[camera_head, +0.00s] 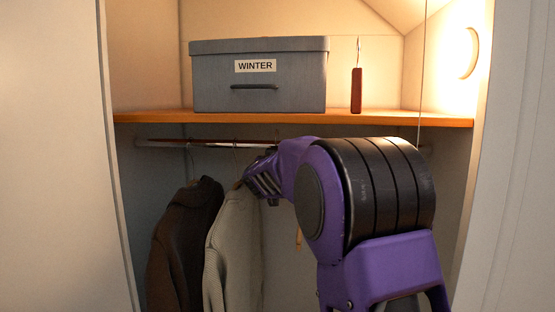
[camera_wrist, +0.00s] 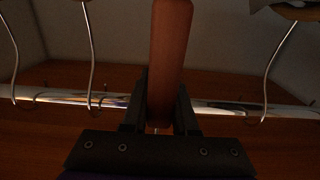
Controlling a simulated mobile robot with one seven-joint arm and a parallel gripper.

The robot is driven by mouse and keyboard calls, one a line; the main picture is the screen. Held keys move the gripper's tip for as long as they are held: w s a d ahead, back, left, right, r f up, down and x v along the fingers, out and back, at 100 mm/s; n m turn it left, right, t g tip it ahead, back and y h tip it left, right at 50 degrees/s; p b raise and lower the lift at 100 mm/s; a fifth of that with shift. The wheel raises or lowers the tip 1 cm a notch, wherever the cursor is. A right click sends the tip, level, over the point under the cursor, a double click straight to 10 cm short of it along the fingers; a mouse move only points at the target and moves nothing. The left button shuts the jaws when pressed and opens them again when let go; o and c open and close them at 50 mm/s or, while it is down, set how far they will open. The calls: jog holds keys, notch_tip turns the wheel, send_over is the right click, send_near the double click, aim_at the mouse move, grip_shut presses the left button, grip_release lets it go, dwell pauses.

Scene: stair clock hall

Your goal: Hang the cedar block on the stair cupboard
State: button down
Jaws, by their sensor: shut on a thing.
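In the wrist view a long reddish-brown block (camera_wrist: 170,50), which looks like the cedar block, is between the two fingers of my gripper (camera_wrist: 160,108), which is shut on it. The metal clothes rail (camera_wrist: 222,108) runs across behind the fingers. I cannot tell whether the block's hook touches the rail. In the head view my gripper (camera_head: 262,182) is just below the cupboard's rail (camera_head: 165,142), beside the light coat. The held block is not clearly visible there, with my arm partly in the way.
A dark coat (camera_head: 182,240) and a light grey coat (camera_head: 232,250) hang left of my gripper. Several hanger hooks sit on the rail. The shelf (camera_head: 150,118) above holds a grey WINTER box (camera_head: 300,85) and a slim red-brown piece (camera_head: 356,92) with a wire. A lamp (camera_head: 470,52) glows right.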

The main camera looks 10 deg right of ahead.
jog(key=shift+w+d+f, duration=0.35)
jog(key=shift+w+f, duration=0.3)
jog(key=shift+w, duration=0.1)
jog(key=shift+w+d+f, duration=0.3)
jog(key=shift+w+f, duration=0.35)
jog(key=shift+w, duration=0.1)
jog(key=c, duration=0.6)
grip_release()
jog(key=shift+s, duration=0.1)
